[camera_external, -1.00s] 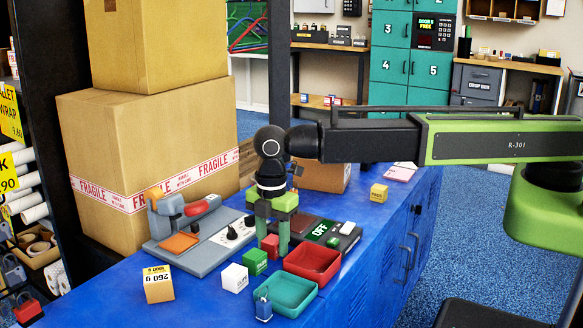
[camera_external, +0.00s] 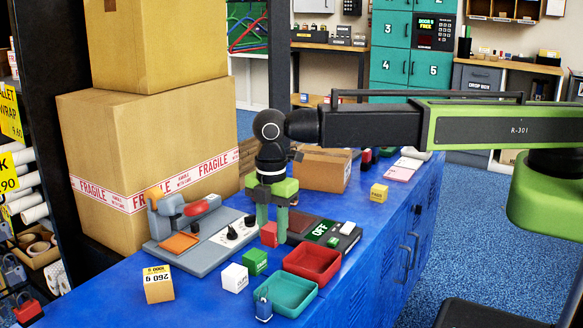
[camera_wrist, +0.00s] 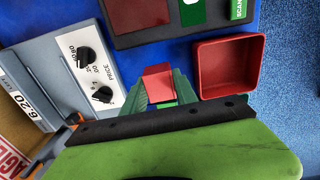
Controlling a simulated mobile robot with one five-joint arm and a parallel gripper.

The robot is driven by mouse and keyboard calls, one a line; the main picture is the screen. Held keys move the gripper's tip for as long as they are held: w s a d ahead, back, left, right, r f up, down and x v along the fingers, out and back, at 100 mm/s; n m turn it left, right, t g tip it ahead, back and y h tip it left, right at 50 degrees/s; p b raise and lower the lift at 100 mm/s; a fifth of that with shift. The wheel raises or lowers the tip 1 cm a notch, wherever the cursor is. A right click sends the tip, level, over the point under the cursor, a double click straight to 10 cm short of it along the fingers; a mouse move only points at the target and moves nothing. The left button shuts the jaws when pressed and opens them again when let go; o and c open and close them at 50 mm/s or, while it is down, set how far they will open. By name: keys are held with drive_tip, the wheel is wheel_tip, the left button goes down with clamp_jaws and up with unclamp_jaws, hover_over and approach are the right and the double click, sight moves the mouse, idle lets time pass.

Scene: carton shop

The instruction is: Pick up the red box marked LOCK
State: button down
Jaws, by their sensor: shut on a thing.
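A small red box (camera_external: 269,235) is between the green fingers of my gripper (camera_external: 272,228), a little above the blue bench top (camera_external: 208,290). My gripper is shut on it and points down. In the wrist view the red box (camera_wrist: 158,80) sits between the fingertips of my gripper (camera_wrist: 160,92), its plain red face showing. I cannot read any LOCK marking on it in either view.
A green cube (camera_external: 254,262) and a white cube (camera_external: 235,277) stand close by. A red tray (camera_external: 337,273) and a teal tray (camera_external: 308,300) lie to the right and front.

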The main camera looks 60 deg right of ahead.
drive_tip(key=d+r+p, duration=0.6)
drive_tip(key=d+r, duration=0.1)
drive_tip(key=d, duration=0.4)
drive_tip(key=shift+w+d+r, duration=0.3)
drive_tip(key=shift+d, duration=0.05)
